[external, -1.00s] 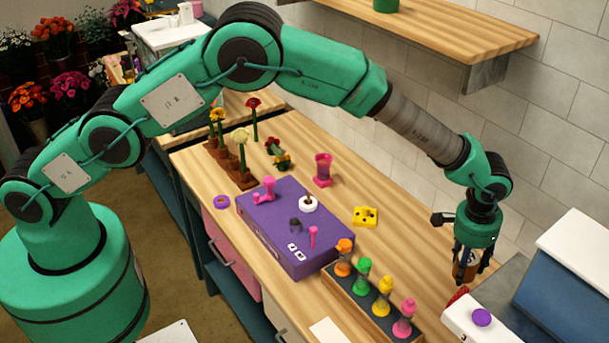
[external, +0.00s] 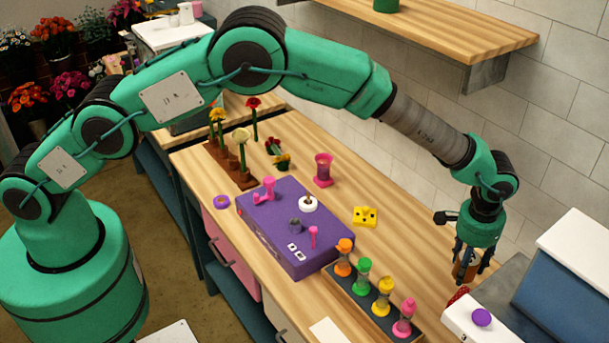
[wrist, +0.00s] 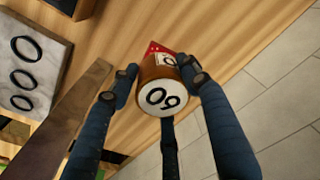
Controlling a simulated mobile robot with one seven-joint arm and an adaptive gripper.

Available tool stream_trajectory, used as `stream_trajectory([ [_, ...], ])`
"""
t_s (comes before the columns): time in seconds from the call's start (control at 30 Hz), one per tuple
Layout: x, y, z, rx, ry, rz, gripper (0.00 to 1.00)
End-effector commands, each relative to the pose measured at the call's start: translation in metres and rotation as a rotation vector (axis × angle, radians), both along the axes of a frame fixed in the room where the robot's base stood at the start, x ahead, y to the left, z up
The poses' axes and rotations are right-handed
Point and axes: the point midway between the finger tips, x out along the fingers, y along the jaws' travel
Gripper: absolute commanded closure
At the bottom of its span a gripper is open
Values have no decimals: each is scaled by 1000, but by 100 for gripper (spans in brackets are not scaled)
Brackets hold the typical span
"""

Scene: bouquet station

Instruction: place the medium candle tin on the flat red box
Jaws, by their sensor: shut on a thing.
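The candle tin, brown with a white end marked 09 (wrist: 160,98), is between the fingers of my gripper (wrist: 162,78) in the wrist view. My gripper is shut on it. The flat red box (wrist: 154,47) shows just beyond the tin, mostly hidden by it. In the external view my gripper (external: 472,262) points down at the right end of the bench, with the tin (external: 466,270) partly hidden by the fingers. A small red part of the box (external: 458,295) shows below it. I cannot tell whether the tin touches the box.
A white box with a purple disc (external: 482,318) stands close to the right of the red box. A rack of coloured timers (external: 375,305) lies to the left. A purple case (external: 290,228) and a yellow block (external: 365,216) are farther left. The tiled wall is behind.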

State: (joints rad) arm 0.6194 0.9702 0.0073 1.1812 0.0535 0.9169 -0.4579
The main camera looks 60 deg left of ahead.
Motion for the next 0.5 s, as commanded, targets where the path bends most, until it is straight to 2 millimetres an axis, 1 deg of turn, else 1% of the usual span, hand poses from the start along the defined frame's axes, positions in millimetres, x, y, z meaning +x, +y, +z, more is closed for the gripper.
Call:
stream_trajectory([
  [0.13,0,0,-3,0,0,0,90],
  [0.23,0,0,-12,0,0,0,90],
  [0.5,0,0,-49,1,1,0,90],
])
